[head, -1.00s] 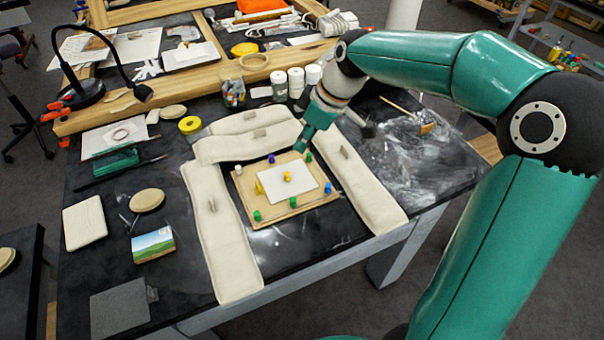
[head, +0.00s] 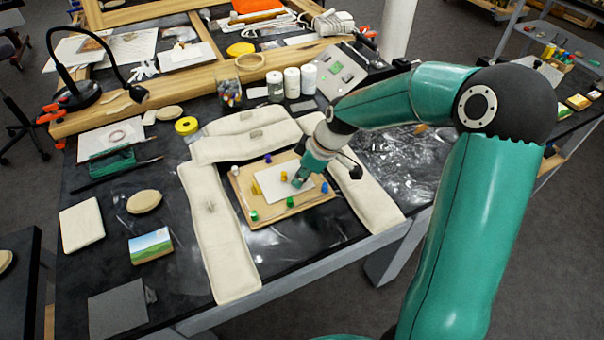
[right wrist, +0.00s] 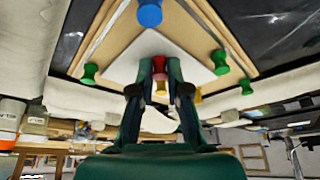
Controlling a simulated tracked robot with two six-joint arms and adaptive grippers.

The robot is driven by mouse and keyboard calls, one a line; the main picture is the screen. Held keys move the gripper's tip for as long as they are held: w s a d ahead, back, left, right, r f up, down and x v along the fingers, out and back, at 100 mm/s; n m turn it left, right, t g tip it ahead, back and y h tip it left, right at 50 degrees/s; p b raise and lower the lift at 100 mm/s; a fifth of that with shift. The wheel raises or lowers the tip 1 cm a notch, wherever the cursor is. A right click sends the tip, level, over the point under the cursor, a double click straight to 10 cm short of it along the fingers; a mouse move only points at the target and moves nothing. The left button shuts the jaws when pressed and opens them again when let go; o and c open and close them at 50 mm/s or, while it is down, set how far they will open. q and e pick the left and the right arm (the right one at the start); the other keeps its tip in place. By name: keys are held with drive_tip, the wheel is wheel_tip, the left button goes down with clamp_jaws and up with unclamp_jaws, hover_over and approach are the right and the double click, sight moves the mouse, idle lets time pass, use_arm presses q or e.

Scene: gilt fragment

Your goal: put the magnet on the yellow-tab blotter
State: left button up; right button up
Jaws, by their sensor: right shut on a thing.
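My right gripper (head: 299,181) is low over the white blotter (head: 270,181) on the tan board. In the right wrist view its fingers (right wrist: 158,72) are shut on a small red magnet (right wrist: 159,66). I cannot tell whether the magnet touches the blotter (right wrist: 130,62). The head view hides the held magnet behind the fingers. My left gripper is not in view.
The tan board (head: 272,213) carries several coloured pegs around its edge, including blue (head: 324,187), purple (head: 267,158), green (head: 254,215) and white (head: 235,170). Long cream pads (head: 222,240) lie around it. A lamp (head: 85,92) and jars (head: 292,82) stand farther back.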

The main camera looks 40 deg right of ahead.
drive_tip(key=shift+o, duration=1.2)
drive_tip(key=shift+f, duration=0.1)
drive_tip(key=o, duration=0.4)
drive_tip(key=shift+o, duration=0.2)
drive_tip(key=shift+r, duration=0.2)
drive_tip(key=v, duration=1.2)
drive_tip(key=shift+b, duration=0.3)
